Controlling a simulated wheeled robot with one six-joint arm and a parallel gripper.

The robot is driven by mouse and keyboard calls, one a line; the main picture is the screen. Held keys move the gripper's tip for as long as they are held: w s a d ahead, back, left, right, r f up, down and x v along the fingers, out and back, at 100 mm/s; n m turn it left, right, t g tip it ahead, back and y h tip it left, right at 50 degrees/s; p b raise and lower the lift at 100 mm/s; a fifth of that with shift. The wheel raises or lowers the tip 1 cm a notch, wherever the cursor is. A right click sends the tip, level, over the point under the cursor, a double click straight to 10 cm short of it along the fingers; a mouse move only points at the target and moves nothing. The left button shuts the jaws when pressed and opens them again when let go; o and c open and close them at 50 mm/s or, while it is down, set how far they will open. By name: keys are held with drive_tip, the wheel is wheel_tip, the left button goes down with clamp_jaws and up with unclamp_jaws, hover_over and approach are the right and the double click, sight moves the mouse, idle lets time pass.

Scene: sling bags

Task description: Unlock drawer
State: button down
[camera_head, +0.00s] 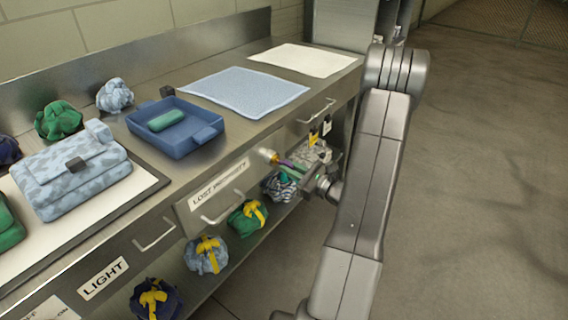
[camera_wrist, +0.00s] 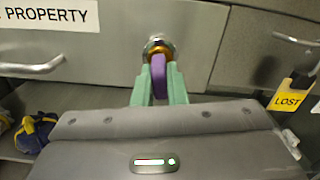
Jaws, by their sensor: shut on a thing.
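The drawer labelled "LOST PROPERTY" (camera_head: 217,186) is closed in the bench front, with a bar handle (camera_wrist: 32,67) at left in the wrist view. A round silver lock (camera_wrist: 155,42) with a brass-coloured part sits right of the label; it also shows in the head view (camera_head: 266,154). My gripper (camera_wrist: 159,92) has green fingers shut on a purple key (camera_wrist: 158,72) right in front of the lock. The key lines up with the lock and seems to meet it; how deep it sits is hidden. The gripper also shows in the head view (camera_head: 300,176).
A blue tray (camera_head: 205,136), a camouflage bag (camera_head: 70,175) and cloths stand on the bench top. Tied bundles (camera_head: 206,255) lie on the shelf below. A yellow "LOST" tag (camera_wrist: 288,98) hangs to the right of the lock. Open floor lies right of my arm.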

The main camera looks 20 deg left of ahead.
drive_tip(key=shift+m+p, duration=1.3)
drive_tip(key=shift+m, duration=0.2)
drive_tip(key=c, duration=0.7)
unclamp_jaws()
drive_tip(key=shift+b+v, duration=0.45)
drive_tip(key=shift+v, duration=3.05)
drive_tip(key=x, duration=0.6)
drive_tip(key=shift+a+p, duration=0.25)
drive_tip(key=shift+p, duration=0.1)
drive_tip(key=shift+w, duration=0.1)
